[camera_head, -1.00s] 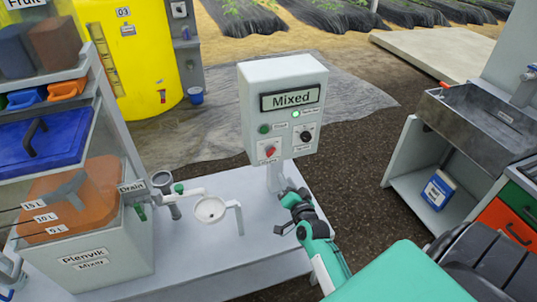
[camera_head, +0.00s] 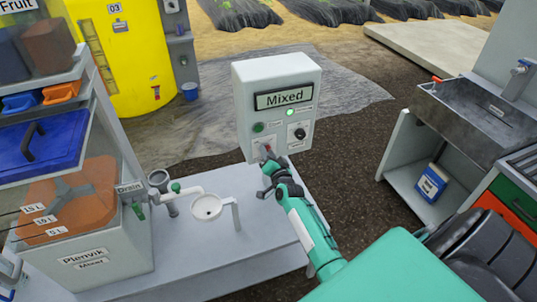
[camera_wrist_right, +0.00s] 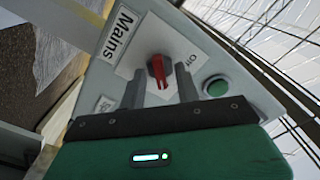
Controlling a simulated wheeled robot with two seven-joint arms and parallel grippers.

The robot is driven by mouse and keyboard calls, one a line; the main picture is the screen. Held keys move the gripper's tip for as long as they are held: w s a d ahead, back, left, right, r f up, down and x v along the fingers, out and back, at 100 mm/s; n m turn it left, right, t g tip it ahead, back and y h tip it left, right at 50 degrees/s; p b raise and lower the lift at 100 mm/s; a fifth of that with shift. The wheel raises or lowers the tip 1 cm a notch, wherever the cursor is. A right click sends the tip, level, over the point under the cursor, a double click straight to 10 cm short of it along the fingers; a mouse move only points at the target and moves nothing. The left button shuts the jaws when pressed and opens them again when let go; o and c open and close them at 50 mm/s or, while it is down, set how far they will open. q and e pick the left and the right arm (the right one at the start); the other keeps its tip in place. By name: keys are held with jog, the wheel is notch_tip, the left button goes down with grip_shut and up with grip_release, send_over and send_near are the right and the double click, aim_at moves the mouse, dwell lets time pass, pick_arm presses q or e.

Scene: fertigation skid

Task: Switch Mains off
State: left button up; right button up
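In the head view the knob is mostly hidden by my right gripper (camera_head: 266,161). In the right wrist view my right gripper (camera_wrist_right: 160,84) is open, its fingertips on either side of the knob with gaps showing. I cannot tell whether they touch it. My left gripper is not in view.
A green button (camera_wrist_right: 216,86) sits beside the Mains plate. A black knob (camera_head: 300,134) and a lit green lamp (camera_head: 290,112) are on the box.

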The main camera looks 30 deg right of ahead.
grip_shut()
jog(key=shift+n, duration=0.3)
jog(key=n, duration=1.7)
jog(key=shift+f, duration=0.1)
jog(key=shift+n, duration=0.3)
dwell(0.5)
